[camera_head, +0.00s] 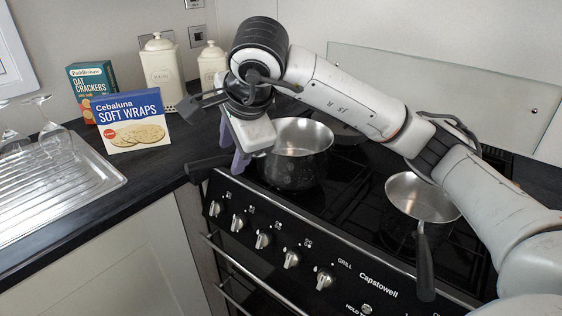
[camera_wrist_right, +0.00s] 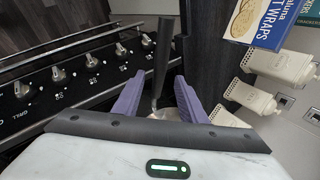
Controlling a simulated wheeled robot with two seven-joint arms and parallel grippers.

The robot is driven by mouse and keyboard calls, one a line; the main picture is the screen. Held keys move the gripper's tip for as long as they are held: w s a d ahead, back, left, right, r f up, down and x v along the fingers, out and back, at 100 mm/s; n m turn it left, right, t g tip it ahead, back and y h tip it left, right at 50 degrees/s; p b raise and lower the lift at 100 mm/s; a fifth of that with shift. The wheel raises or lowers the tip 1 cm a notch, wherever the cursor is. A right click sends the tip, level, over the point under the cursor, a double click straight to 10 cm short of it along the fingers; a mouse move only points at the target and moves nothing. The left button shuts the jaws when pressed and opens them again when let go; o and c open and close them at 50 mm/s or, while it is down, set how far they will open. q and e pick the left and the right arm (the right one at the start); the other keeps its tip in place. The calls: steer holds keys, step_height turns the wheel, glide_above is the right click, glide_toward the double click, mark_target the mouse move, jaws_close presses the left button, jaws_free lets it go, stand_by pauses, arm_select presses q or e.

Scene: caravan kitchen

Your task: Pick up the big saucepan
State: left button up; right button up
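The big saucepan (camera_head: 292,170) is a shiny steel pan on the left part of the black hob, with its dark handle (camera_head: 207,164) pointing left past the hob's edge. My right gripper (camera_head: 234,160) points down at this handle near the pan body, its purple fingers open. In the right wrist view the handle (camera_wrist_right: 162,62) lies between the two spread fingers (camera_wrist_right: 158,95), with gaps on both sides. The pan body is mostly hidden there by the gripper's housing. My left gripper is not in view.
A smaller pan (camera_head: 420,197) sits on the hob's right, under my right arm, handle toward the front. The soft wraps box (camera_head: 130,122), crackers box (camera_head: 84,82) and cream canisters (camera_head: 160,70) stand left. Oven knobs (camera_head: 263,240) line the front. A sink drainer (camera_head: 60,180) holds glasses.

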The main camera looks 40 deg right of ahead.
mark_target(263, 160)
steer(key=x, duration=0.7)
steer(key=shift+f+p, duration=0.2)
steer(key=shift+p, duration=0.15)
jaws_close()
steer(key=shift+d+r, duration=0.1)
steer(key=shift+r, duration=0.1)
